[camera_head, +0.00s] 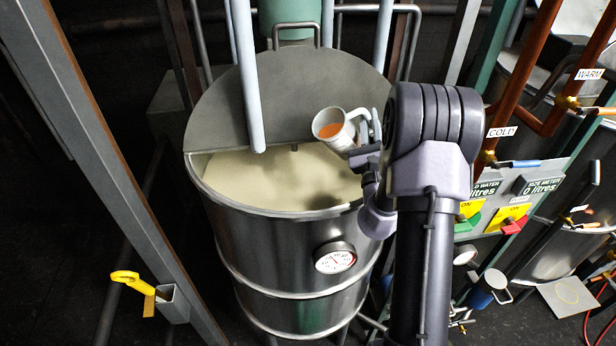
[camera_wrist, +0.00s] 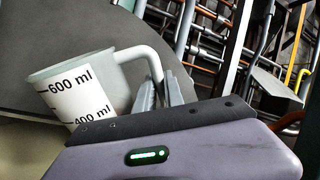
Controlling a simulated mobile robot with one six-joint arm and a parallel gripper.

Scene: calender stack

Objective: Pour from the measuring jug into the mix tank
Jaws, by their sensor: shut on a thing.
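The measuring jug (camera_head: 337,132) is a pale grey-white cup with orange-brown content showing at its mouth. My gripper (camera_head: 372,128) is shut on the jug's handle and holds it above the open front part of the mix tank (camera_head: 265,248). The jug is tilted, with its mouth toward the left. In the wrist view the jug (camera_wrist: 82,90) shows 600 ml and 400 ml marks, and its handle runs into my gripper (camera_wrist: 160,92). The tank is a steel drum with pale cream liquid. No stream from the jug is visible.
A grey half lid (camera_head: 205,112) covers the tank's back part, with a pale blue pipe (camera_head: 247,80) above it. A dial gauge (camera_head: 335,258) sits on the tank's front. Pipes and a control panel (camera_head: 500,205) stand at right.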

